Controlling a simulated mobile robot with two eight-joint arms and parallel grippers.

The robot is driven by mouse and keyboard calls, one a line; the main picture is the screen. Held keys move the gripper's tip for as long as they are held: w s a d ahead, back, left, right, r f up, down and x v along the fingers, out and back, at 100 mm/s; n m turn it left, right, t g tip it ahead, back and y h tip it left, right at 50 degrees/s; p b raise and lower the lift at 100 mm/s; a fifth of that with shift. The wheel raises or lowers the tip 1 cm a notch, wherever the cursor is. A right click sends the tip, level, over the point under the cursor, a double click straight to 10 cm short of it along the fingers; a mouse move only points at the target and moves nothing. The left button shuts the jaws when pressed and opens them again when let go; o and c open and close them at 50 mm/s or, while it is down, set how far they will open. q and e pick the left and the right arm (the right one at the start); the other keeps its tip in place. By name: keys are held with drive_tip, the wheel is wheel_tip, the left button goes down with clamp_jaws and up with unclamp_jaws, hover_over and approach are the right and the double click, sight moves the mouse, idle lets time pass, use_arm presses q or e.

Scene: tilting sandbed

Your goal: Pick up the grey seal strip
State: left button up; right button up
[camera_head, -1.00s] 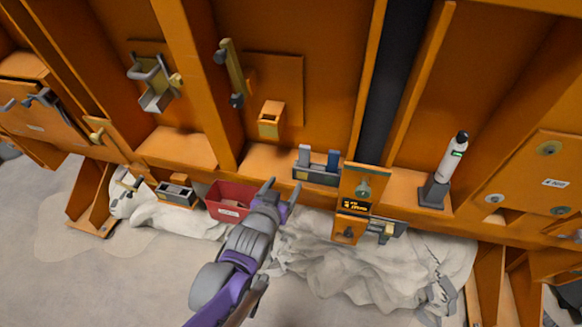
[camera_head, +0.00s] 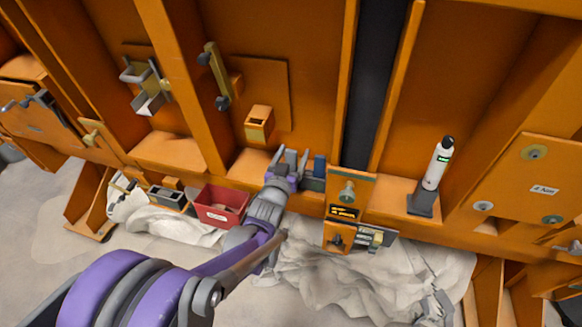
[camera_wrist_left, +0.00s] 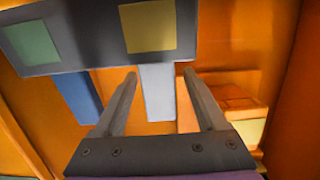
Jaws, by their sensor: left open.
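The grey seal strip (camera_wrist_left: 158,95) stands out of a dark holder (camera_wrist_left: 90,38) in the left wrist view. A blue strip (camera_wrist_left: 79,97) stands in the same holder beside it. My left gripper (camera_head: 292,152) is open at the holder in the head view. In the left wrist view its two fingers (camera_wrist_left: 159,76) lie on either side of the grey strip, with gaps showing on both sides. The blue strip (camera_head: 319,166) is outside the fingers, on their right in the head view. The gripper covers much of the holder in the head view. My right gripper is not in view.
A red bin (camera_head: 220,206) stands left of the holder. An orange post with a small display (camera_head: 344,212) stands close on its right. A white bottle (camera_head: 438,165) is in a dark stand further right. Crumpled pale sheeting (camera_head: 300,280) lies below the ledge.

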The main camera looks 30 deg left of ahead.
use_arm(q)
drive_tip(key=shift+w+a, duration=0.15)
drive_tip(key=shift+w, duration=0.45)
clamp_jaws()
